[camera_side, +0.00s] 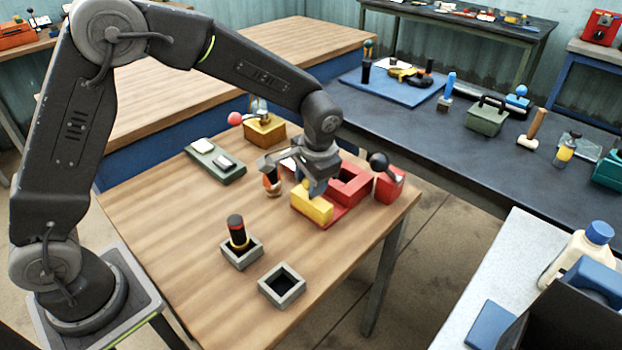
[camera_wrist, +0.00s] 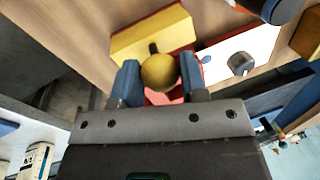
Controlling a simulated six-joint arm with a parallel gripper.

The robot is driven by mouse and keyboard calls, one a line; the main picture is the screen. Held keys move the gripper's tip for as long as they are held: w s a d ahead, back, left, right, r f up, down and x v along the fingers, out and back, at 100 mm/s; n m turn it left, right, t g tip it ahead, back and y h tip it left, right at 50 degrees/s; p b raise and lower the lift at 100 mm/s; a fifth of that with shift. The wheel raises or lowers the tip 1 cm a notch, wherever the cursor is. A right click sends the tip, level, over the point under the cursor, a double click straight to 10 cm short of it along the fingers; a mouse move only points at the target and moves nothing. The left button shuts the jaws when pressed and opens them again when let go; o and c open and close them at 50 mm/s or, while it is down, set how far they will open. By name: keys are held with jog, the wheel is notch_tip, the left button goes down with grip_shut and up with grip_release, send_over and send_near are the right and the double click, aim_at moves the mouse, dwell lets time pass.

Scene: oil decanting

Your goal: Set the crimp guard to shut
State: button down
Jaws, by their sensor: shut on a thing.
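The crimp guard (camera_side: 312,206) is a yellow block at the near left end of a red crimp station (camera_side: 350,186). The dark square opening of the station shows uncovered beside the guard. In the wrist view the guard (camera_wrist: 150,36) shows its yellow panel and a round yellow knob (camera_wrist: 158,73) on a dark stem. My gripper (camera_side: 311,190) reaches down over the guard. In the wrist view its blue fingers (camera_wrist: 160,78) are shut on the knob, one on each side. The fingers and wrist hide the knob in the side view.
A red block with a black ball lever (camera_side: 388,178) stands right of the station. A bottle with an orange band (camera_side: 272,181) stands close left of my gripper. Two grey square holders (camera_side: 282,286) stand in front, one with a dark bottle (camera_side: 237,232).

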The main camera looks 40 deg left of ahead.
jog(key=shift+w+r, duration=0.1)
jog(key=shift+w, duration=2.15)
jog(key=c, duration=0.7)
grip_release()
jog(key=d+r, duration=0.1)
jog(key=r, duration=0.8)
jog(key=d+r, duration=0.1)
jog(key=r, duration=0.3)
jog(key=shift+s+d+r, duration=0.25)
jog(key=shift+s+d, duration=0.05)
